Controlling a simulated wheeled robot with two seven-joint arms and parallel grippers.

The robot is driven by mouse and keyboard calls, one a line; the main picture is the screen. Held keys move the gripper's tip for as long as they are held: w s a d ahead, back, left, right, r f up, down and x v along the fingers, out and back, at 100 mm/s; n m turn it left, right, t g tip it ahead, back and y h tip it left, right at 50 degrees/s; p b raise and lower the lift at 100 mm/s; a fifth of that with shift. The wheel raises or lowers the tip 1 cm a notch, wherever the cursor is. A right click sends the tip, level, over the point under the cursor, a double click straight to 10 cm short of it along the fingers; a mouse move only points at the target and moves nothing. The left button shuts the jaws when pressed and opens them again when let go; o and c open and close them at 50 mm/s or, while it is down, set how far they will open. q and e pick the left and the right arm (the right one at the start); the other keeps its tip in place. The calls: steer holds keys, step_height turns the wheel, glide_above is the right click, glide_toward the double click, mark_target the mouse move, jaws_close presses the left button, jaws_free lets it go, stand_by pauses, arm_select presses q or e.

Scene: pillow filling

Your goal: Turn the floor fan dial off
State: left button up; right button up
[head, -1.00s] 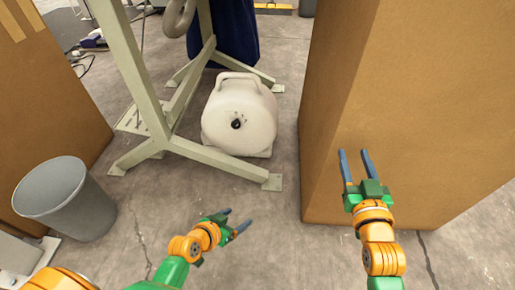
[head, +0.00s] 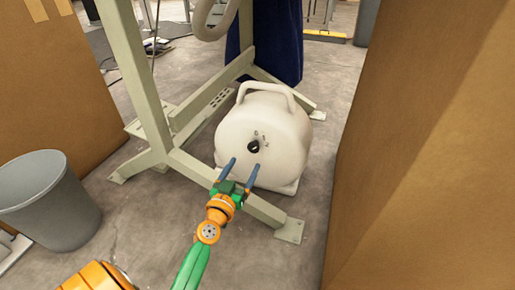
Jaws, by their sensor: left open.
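The floor fan (head: 280,137) is a rounded cream housing with a carry handle on top, standing on the concrete floor. Its black dial (head: 254,147) is on the face turned to me, with small dark marks above and to the right of it. My left gripper (head: 242,170) is open and empty, its two blue fingers pointing up toward the fan face just below the dial. In the picture the fingertips lie to either side below the dial; I cannot tell whether they touch the housing. My right gripper is out of view.
A pale green metal frame (head: 140,75) stands left of the fan, its foot bar (head: 190,172) passing low in front. A grey bin (head: 45,200) is at the left. Large cardboard boxes stand left (head: 45,100) and right (head: 420,150).

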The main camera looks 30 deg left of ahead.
mark_target(253, 149)
arm_select(q)
steer(key=b+x, duration=0.1)
steer(key=x, duration=0.5)
steer(key=shift+w+r, duration=0.1)
steer(key=shift+w, duration=0.2)
jaws_close()
